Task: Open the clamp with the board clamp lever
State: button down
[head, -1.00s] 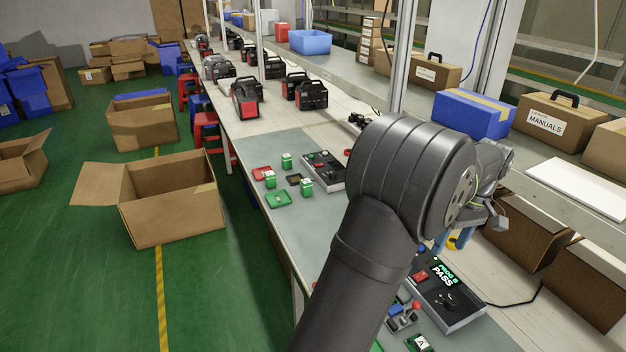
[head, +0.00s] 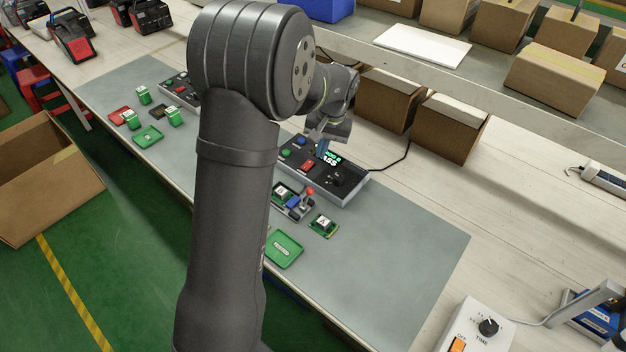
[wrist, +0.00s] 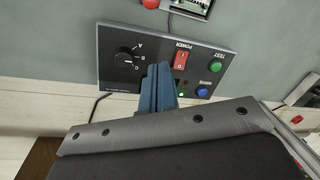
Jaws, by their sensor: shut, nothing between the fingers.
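The board clamp (head: 294,204) is a small grey fixture with a blue block on the table's grey mat. Its lever has a red ball knob (head: 310,190) standing up; a red ball, probably this knob, shows at the wrist view's top edge (wrist: 150,3). A green board (head: 281,193) seems to sit in the clamp. The board also shows partly in the wrist view (wrist: 190,7). My gripper (head: 322,150) is shut and empty, with blue fingers. In the wrist view its fingertips (wrist: 157,68) are over the control box, apart from the lever.
The black control box (head: 325,172) stands behind the clamp, with a rotary knob, red switch and lit display partly covered by my gripper. A loose green board (head: 323,225) and a green tray (head: 285,248) lie near the clamp. The mat to the right is clear.

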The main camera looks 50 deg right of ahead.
aim_at(313, 182)
jog(key=shift+f+m, duration=0.25)
jog(key=shift+m, duration=0.05)
jog(key=f, duration=0.3)
jog(key=w+f, duration=0.1)
jog(key=f, duration=0.6)
jog(key=shift+w+a+f, duration=0.1)
jog(key=shift+w+a, duration=0.15)
jog(key=shift+a, duration=0.15)
jog(key=shift+s+a+r, duration=0.3)
jog(key=shift+a+r, duration=0.05)
jog(key=shift+a, duration=0.2)
jog(key=shift+s+a+r, duration=0.3)
jog(key=shift+a+r, duration=0.05)
jog(key=shift+a, duration=0.15)
jog(key=shift+s+a+r, duration=0.15)
jog(key=shift+s+a, duration=0.2)
jog(key=shift+a, duration=0.2)
jog(key=shift+a+r, duration=0.1)
jog(key=shift+a+r+h, duration=0.1)
jog(key=shift+a+h, duration=0.05)
jog(key=shift+h, duration=0.25)
